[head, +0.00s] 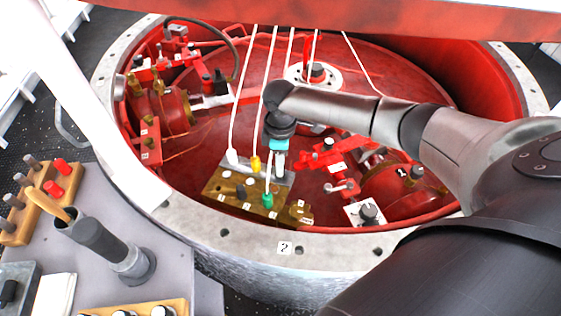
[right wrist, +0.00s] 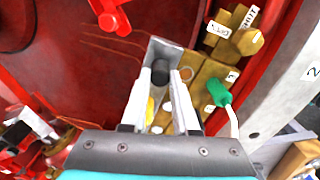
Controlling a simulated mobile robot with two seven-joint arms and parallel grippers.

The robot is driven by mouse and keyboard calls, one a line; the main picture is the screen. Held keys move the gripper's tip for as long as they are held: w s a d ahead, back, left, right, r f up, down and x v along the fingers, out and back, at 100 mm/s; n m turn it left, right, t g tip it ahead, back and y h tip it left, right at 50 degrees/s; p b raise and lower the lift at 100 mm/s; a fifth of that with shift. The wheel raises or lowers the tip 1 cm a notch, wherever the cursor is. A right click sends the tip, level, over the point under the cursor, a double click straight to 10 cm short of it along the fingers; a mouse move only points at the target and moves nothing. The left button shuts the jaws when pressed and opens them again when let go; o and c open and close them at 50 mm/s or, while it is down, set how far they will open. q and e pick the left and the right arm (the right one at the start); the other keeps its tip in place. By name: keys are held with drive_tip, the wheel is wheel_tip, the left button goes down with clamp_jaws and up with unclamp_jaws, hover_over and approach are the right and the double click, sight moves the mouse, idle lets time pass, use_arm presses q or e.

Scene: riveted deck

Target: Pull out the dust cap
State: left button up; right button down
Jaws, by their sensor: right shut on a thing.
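My right gripper (head: 279,168) points down at a brass connector block (head: 229,199) in the red pit. In the right wrist view its two pale fingers (right wrist: 168,82) close on a dark round cap (right wrist: 160,71), which I take for the dust cap. The cap sits against a grey metal bracket (right wrist: 168,50) by the block. In the head view the cap is hidden behind the gripper. Whether it is still seated I cannot tell. A green plug (head: 267,200), a yellow plug (head: 255,164) and a white plug (head: 232,157) are near the block. My left gripper is out of view.
The pit's pale riveted rim (head: 205,218) curves close in front of the block. Red pipes and valves (head: 321,157) stand right of the gripper. Thin white cables (head: 236,95) hang down beside it. A grey bench (head: 188,262) with wooden racks (head: 42,200) stands at left.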

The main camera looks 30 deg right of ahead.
drive_tip(key=c, duration=0.6)
unclamp_jaws()
wheel_tip(320, 180, up, 15)
drive_tip(key=p, duration=0.3)
drive_tip(key=shift+r, duration=0.1)
